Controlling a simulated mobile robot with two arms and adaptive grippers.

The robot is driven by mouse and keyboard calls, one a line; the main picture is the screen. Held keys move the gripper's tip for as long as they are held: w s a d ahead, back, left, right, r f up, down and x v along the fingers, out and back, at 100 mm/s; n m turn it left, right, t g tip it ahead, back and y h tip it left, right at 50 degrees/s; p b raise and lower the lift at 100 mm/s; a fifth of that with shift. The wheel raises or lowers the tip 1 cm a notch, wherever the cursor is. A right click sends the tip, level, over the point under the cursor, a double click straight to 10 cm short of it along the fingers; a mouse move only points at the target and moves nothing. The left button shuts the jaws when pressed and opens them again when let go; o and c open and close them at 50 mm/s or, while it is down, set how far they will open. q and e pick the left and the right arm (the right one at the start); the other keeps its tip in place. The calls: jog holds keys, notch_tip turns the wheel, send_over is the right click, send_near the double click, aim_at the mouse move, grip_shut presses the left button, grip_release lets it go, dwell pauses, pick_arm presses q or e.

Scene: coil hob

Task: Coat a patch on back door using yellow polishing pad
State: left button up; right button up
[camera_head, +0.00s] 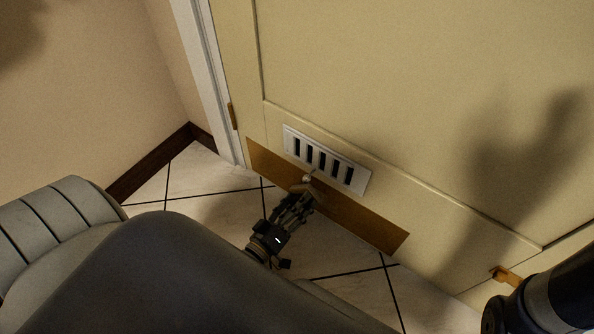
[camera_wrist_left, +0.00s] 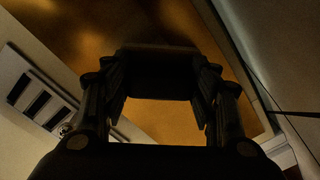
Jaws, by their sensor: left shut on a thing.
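The back door (camera_head: 420,90) is cream, with a brown, brass-like plate (camera_head: 365,223) along its bottom edge. My left gripper (camera_head: 301,194) is low in front of this plate, just below the vent. It is shut on the polishing pad (camera_head: 300,187), of which only a small tan edge shows in the head view. In the left wrist view the pad (camera_wrist_left: 158,75) is a dark block in shadow between the fingers, its far edge close to the plate (camera_wrist_left: 165,122). I cannot tell whether it touches. My right gripper is out of view.
A white slotted vent (camera_head: 326,160) with a small round knob sits just above the plate. A white door frame (camera_head: 212,80) and a wall with dark skirting (camera_head: 150,163) are at left. Pale tiled floor (camera_head: 180,190) lies below. A hinge-like brown piece (camera_head: 507,276) is at lower right.

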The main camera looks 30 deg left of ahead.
pick_arm(q)
jog(key=shift+w+a+r, duration=0.4)
jog(key=shift+a+r, duration=0.3)
jog(key=shift+a, duration=0.15)
jog(key=s, duration=0.3)
jog(key=s+p, duration=0.1)
jog(key=shift+s+f, duration=0.25)
jog(key=shift+s, duration=0.15)
jog(key=shift+s+a, duration=0.1)
jog(key=shift+s, duration=0.7)
